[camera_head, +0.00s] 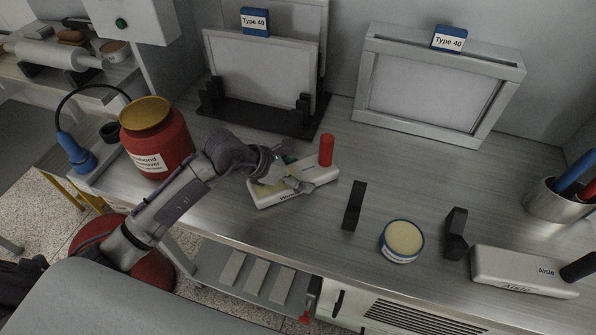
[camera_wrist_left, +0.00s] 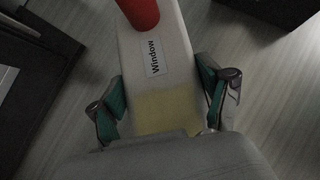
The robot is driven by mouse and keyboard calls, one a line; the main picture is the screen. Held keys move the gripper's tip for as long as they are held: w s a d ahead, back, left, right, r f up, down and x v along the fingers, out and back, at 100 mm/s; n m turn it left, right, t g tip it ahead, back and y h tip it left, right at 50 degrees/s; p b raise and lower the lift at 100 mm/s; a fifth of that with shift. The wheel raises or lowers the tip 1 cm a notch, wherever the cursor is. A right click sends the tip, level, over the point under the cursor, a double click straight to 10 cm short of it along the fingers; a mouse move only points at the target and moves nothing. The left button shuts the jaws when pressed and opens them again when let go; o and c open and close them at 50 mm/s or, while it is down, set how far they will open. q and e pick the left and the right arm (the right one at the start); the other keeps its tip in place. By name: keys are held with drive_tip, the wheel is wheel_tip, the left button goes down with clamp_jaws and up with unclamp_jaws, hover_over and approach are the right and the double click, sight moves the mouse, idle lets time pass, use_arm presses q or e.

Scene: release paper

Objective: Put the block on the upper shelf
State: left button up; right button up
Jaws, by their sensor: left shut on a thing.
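A long white block labelled "Window" (camera_head: 318,176) lies on the grey worktop, with a red cylinder (camera_head: 326,150) standing up at its far end. My left gripper (camera_head: 288,182) reaches over the block's near part from the left, and its fingers are shut on the block's sides. In the left wrist view the white block (camera_wrist_left: 158,88) runs between the two green-padded fingers, with a yellowish patch near the palm. The palm hides the block's near end. No shelf is clearly shown above the worktop. My right gripper is not in view.
Behind stand a black rack (camera_head: 262,118) with a framed panel and a grey frame (camera_head: 425,130). A red jar (camera_head: 157,145) is left. To the right are black pieces (camera_head: 354,206), a round tin (camera_head: 402,240) and an "Aisle" block (camera_head: 515,268). A low shelf (camera_head: 222,285) holds grey bars.

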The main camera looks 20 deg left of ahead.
use_arm(q)
drive_tip(key=o, duration=1.5)
drive_tip(key=shift+f, duration=0.1)
